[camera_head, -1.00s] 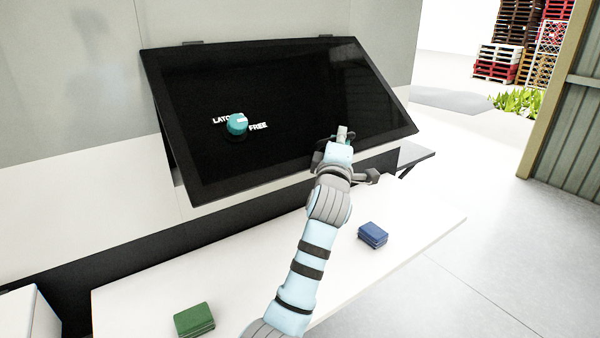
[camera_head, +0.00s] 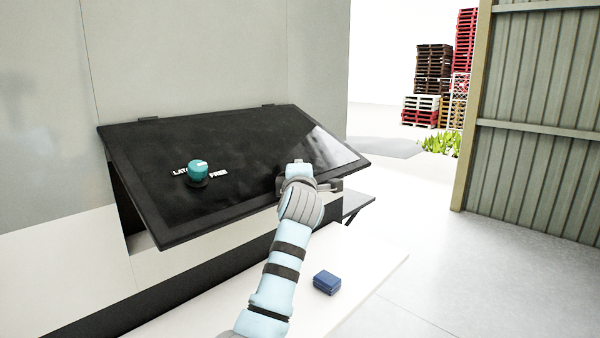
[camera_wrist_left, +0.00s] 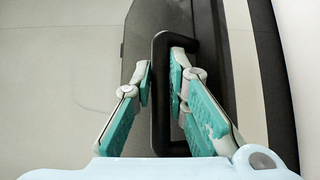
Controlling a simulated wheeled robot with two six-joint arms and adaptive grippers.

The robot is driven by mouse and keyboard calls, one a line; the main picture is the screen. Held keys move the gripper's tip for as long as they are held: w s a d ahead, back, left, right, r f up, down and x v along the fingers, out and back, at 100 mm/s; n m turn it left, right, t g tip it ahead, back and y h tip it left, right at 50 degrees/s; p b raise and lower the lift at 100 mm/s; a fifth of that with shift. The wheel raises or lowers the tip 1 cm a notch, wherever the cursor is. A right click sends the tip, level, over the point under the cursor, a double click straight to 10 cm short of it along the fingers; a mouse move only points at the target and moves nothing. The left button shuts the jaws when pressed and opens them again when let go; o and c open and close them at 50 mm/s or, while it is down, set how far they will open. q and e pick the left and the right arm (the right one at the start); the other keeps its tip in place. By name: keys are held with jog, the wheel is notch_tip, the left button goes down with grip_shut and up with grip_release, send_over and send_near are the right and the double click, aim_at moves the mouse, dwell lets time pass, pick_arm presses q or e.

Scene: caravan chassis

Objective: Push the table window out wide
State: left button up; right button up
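The table window (camera_head: 235,150) is a dark, glossy panel hinged along its top edge on the caravan wall. It stands tilted outward, its lower edge away from the wall. A teal latch knob (camera_head: 198,170) sits on it between the labels LATCH, partly hidden, and FREE, its pointer hard to read. My left gripper (camera_head: 299,178) is at the window's lower right edge. In the left wrist view its fingers (camera_wrist_left: 161,78) close on either side of a black bar handle (camera_wrist_left: 160,120). My right gripper is out of view.
A white tabletop (camera_head: 375,265) with a blue box (camera_head: 327,282) on it lies below the window. A small dark shelf (camera_head: 357,205) is right of the window. Open floor (camera_head: 480,270) lies to the right, before a corrugated wall (camera_head: 535,130). Stacked pallets (camera_head: 433,80) stand far behind.

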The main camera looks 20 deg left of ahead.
pick_arm(q)
jog(key=shift+o, duration=0.2)
jog(key=shift+w+a+f, duration=0.15)
jog(key=shift+a, duration=0.15)
jog(key=shift+d, duration=0.1)
